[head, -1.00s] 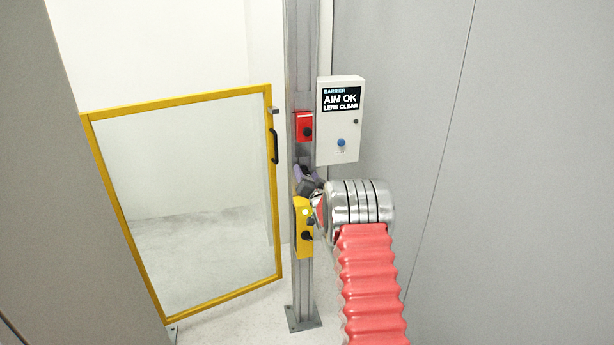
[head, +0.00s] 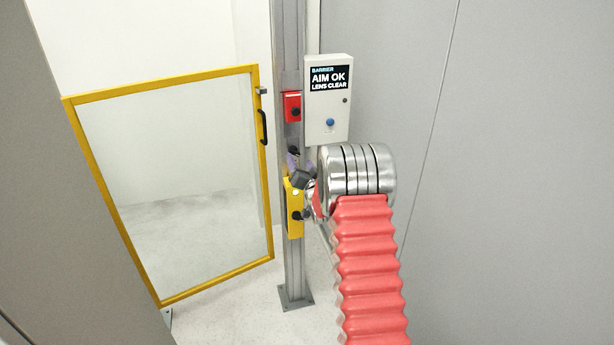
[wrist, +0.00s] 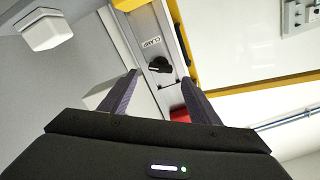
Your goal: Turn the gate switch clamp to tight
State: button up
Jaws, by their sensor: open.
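The clamp knob (wrist: 160,65) is black, with a light mark on its left side in the wrist view. It sits on the grey post under a white label (wrist: 152,43) reading CLAMP. My gripper (wrist: 160,78) is open, its two purple-grey fingers spread to the left and right of the knob in the picture. The knob shows between and slightly beyond the tips; contact cannot be told. In the head view my gripper (head: 300,172) is at the post (head: 294,262), between the red and yellow boxes, and largely hides that stretch.
A red switch box (head: 292,107) is above my gripper on the post, and a yellow box (head: 293,212) just below. A white barrier panel (head: 328,105) reading AIM OK, LENS CLEAR hangs right. A yellow-framed gate (head: 180,290) stands left. Grey walls close in both sides.

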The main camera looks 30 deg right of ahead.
jog(key=v, duration=0.7)
jog(key=shift+s, duration=0.3)
